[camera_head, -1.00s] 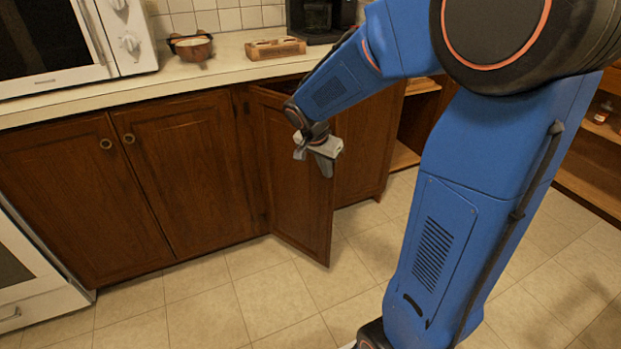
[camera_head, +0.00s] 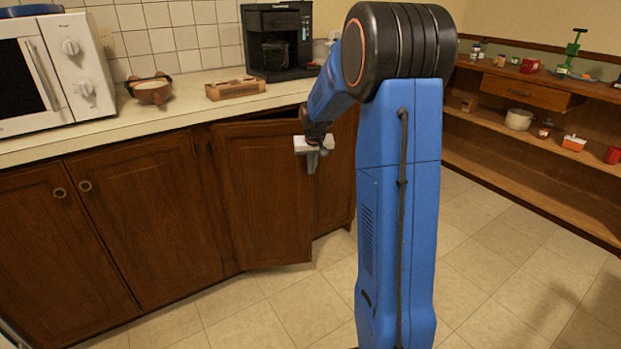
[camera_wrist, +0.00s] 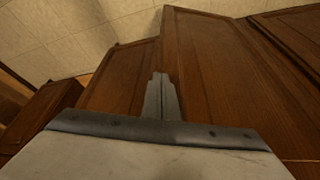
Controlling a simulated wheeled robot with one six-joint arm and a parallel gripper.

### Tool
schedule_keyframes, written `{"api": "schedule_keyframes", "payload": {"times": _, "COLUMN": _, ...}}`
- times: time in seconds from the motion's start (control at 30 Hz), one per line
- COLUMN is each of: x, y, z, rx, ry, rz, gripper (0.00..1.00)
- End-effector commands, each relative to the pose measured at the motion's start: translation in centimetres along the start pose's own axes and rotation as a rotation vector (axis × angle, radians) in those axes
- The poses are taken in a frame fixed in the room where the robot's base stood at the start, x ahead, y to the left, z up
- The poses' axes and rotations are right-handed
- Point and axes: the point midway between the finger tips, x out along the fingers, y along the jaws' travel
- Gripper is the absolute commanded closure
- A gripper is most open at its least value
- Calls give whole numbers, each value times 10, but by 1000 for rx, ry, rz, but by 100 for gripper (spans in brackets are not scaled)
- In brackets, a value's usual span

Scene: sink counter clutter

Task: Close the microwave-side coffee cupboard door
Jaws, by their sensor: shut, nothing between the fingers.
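The coffee cupboard door (camera_head: 265,200) is a brown wooden panel below the counter, right of the closed pair of doors. It stands partly open, with a dark gap along its top. My gripper (camera_head: 312,163) is shut and empty at the door's upper right, near its free edge. In the wrist view the shut fingers (camera_wrist: 161,97) lie in front of brown wood panels, the door panel (camera_wrist: 235,85) among them. I cannot tell whether the fingertips touch the door.
Open shelves (camera_head: 530,150) with small items are at the right. The tiled floor (camera_head: 490,270) is clear.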

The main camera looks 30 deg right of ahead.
Motion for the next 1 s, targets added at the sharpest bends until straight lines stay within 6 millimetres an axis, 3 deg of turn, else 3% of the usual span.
{"api": "schedule_keyframes", "payload": {"times": 0.2, "x": 18, "y": 1, "z": -43, "rx": -120, "ry": 0, "rz": -48, "gripper": 100}}
{"api": "schedule_keyframes", "payload": {"times": 0.5, "x": 34, "y": -6, "z": -82, "rx": -240, "ry": -1, "rz": -96, "gripper": 100}}
{"api": "schedule_keyframes", "payload": {"times": 1.0, "x": 39, "y": -9, "z": -96, "rx": -287, "ry": -1, "rz": -114, "gripper": 100}}
